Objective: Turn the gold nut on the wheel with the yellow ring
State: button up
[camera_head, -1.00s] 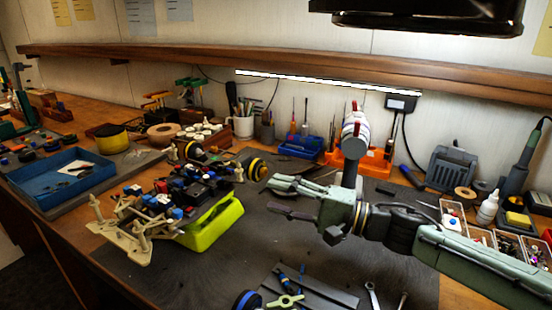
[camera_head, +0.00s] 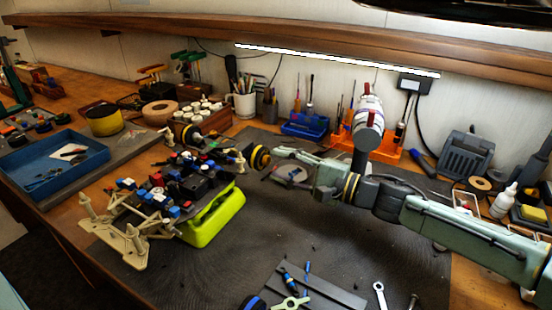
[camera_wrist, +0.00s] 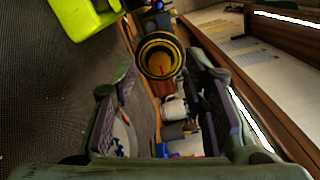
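The RC car chassis (camera_head: 190,172) rests on a lime-green stand (camera_head: 212,220). In the wrist view the wheel (camera_wrist: 160,57) shows a dark rim, a yellow ring and a brownish, gold-toned hollow centre. The nut cannot be made out clearly inside it. My gripper (camera_wrist: 165,95) is open and empty. In the wrist view, its fingers lie to either side below the wheel, apart from it.
A blue tray (camera_head: 52,165) is at left. A mug (camera_head: 243,104), a blue bin (camera_head: 305,126) and an orange tool holder (camera_head: 385,150) stand along the back. A grey plate (camera_head: 325,292) and a wrench (camera_head: 380,297) lie in front. The dark mat (camera_head: 310,225) has free room.

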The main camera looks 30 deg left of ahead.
jog(key=shift+a, duration=1.05)
grip_shut()
